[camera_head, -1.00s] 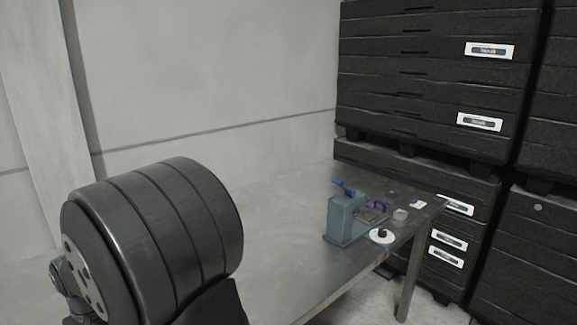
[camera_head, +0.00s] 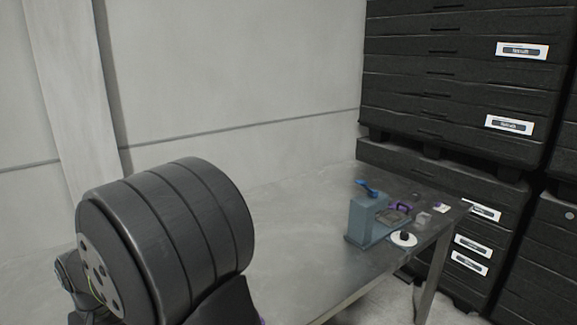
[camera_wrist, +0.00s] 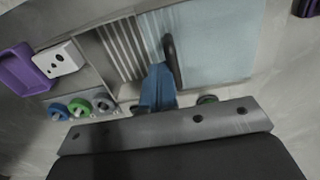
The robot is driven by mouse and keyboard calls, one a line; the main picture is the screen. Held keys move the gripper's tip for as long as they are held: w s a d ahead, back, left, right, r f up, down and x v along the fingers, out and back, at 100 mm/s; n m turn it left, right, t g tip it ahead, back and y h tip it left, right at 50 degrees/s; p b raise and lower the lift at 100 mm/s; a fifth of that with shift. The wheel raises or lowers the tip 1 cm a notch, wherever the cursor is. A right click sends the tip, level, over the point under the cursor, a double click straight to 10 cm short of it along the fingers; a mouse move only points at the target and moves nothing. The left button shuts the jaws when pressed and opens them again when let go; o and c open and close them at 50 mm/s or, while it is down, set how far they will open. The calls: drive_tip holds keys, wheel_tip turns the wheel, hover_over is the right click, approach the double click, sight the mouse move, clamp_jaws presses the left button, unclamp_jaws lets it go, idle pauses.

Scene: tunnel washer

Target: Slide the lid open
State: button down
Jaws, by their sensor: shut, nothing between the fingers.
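A blue-grey box (camera_head: 364,218) stands on the table, with a bright blue piece (camera_head: 368,188) on top. In the wrist view, a pale blue panel (camera_wrist: 215,45), which looks like the lid, lies beside a slatted grey surface (camera_wrist: 120,45). A dark handle-like bar (camera_wrist: 170,58) is at the panel's left edge. My gripper (camera_wrist: 165,124) shows as a grey metal bar and dark body low in the wrist view.
A purple tray (camera_wrist: 25,72), a white piece (camera_wrist: 57,60) and small blue and green rings (camera_wrist: 80,108) lie left in the wrist view. A white disc (camera_head: 403,239) with a black knob is near the table edge. Black stacked crates (camera_head: 450,80) stand behind. The table's left side is clear.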

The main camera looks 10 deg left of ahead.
drive_tip(key=shift+s+a, duration=1.05)
drive_tip(key=shift+w+d+r, duration=0.15)
drive_tip(key=shift+r, duration=1.4)
drive_tip(key=shift+w+d+r, duration=0.1)
drive_tip(key=shift+d+r, duration=0.05)
drive_tip(key=shift+r, duration=1.35)
drive_tip(key=shift+f, duration=0.1)
